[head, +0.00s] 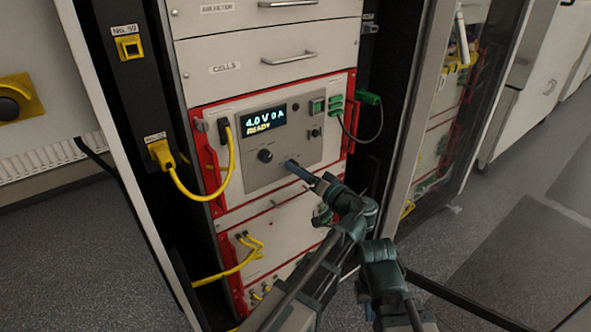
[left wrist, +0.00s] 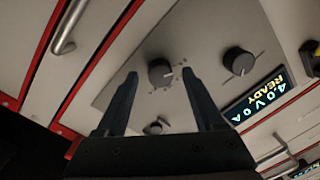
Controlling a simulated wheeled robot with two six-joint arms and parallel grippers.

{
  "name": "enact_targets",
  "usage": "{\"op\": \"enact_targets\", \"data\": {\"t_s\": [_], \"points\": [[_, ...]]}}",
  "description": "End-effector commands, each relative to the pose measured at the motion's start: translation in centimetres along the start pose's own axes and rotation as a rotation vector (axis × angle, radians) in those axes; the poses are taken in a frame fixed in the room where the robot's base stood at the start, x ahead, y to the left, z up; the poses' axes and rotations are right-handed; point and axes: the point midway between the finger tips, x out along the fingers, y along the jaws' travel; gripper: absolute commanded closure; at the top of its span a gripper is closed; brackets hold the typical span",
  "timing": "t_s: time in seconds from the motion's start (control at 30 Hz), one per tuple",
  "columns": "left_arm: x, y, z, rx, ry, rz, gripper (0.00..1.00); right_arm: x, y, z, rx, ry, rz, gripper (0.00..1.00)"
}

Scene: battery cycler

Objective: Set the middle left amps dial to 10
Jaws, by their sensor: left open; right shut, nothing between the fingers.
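The grey cycler panel (head: 244,173) has a lit display (head: 263,118) reading 4.0 V, 0 A, READY. One black dial (head: 265,155) sits below the display. It also shows in the left wrist view (left wrist: 237,60), beside the display. The other large dial (left wrist: 160,70), to its right on the panel, is hidden behind my left gripper (head: 294,167) in the head view. In the left wrist view my left gripper (left wrist: 158,88) is open, with its fingers on either side of that dial; contact is unclear. Its setting is too small to read. My right gripper (head: 367,305) is low and shut, empty.
A smaller knob (head: 316,133) and a green switch (head: 317,106) are on the panel's right. A yellow cable (head: 205,198) loops at its left, and green plugs (head: 368,98) are at its right. Drawers (head: 262,55) are above. An open glass door (head: 440,110) stands right.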

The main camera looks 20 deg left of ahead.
Motion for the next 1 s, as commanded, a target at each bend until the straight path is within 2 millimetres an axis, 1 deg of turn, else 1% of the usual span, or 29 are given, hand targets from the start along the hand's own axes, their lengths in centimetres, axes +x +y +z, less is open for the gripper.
{"op": "enact_targets", "data": {"t_s": [0.03, 0.07, 0.1, 0.17, 0.2, 0.43, 0.77, 1.0], "points": [[0.0, 0.0, 0.0, 0.0, 0.0, 0.0, 0.3, 0.0, 0.01, 0.01, 0.0, 0.0, 0.0, 1.0], [0.0, 0.0, 0.0, 0.0, 0.0, 0.0, 0.34, 0.0, 0.01, 0.01, 0.0, 0.0, 0.0, 1.0], [0.0, -0.01, 0.01, 0.0, 0.0, 0.0, 0.41, 0.0, 0.0, 0.0, 0.0, 0.0, 0.0, 1.0], [0.0, -0.01, 0.01, 0.0, 0.0, 0.0, 0.52, 0.0, 0.0, 0.0, 0.0, 0.0, 0.0, 1.0], [0.0, -0.01, 0.01, 0.0, 0.0, 0.0, 0.59, 0.0, 0.0, -0.01, 0.0, 0.0, 0.0, 1.0], [0.0, -0.01, 0.01, 0.0, 0.0, 0.0, 1.0, 0.0, 0.0, -0.01, 0.0, 0.0, 0.0, 1.0], [0.01, 0.02, 0.04, 0.031, 0.001, -0.002, 1.0, 0.08, -0.01, -0.01, 0.0, 0.0, 0.0, 1.0], [0.03, 0.07, 0.1, 0.171, 0.007, -0.009, 1.0, 0.36, -0.02, -0.03, 0.0, 0.0, 0.001, 1.0]]}}
